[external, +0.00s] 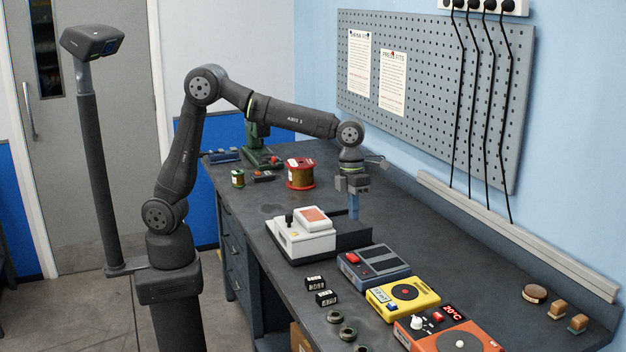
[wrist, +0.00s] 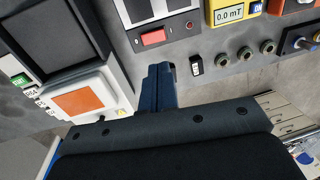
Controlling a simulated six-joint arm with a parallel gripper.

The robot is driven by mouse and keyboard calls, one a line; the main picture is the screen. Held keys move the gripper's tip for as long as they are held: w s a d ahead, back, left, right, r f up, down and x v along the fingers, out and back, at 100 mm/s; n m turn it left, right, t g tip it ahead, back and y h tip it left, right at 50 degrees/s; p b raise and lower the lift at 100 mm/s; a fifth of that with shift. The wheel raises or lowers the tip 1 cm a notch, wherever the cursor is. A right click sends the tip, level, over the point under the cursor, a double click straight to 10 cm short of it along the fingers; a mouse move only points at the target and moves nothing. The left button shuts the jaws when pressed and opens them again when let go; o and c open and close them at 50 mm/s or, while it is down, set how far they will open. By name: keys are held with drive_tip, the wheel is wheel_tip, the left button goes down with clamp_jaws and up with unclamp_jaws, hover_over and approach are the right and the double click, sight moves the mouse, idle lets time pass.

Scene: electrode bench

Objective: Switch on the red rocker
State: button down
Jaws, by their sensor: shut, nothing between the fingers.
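A blue-grey box (external: 385,272) on the bench carries a red rocker (external: 352,257) at its left end. In the wrist view this red rocker (wrist: 153,37) lies just beyond my fingertips, apart from them in the picture. My gripper (external: 353,214) points down with its blue fingers shut and empty, behind the white device. In the wrist view my gripper (wrist: 160,70) shows its fingers together. The orange hotplate (external: 450,338) also has a small red switch (external: 438,317). Whether either rocker is on or off is too small to tell.
A white device (external: 290,240) with an orange top and dark platform stands left of the blue-grey box. A yellow meter (external: 378,303) sits to its right. Small black blocks (external: 315,283) and several round rings lie along the front edge. A red spool (external: 300,172) stands farther back.

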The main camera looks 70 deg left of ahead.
sight(355, 258)
drive_tip(key=f, duration=0.3)
drive_tip(key=d+f, duration=0.1)
drive_tip(key=f, duration=0.7)
drive_tip(key=shift+d+f, duration=0.1)
drive_tip(key=shift+d, duration=0.2)
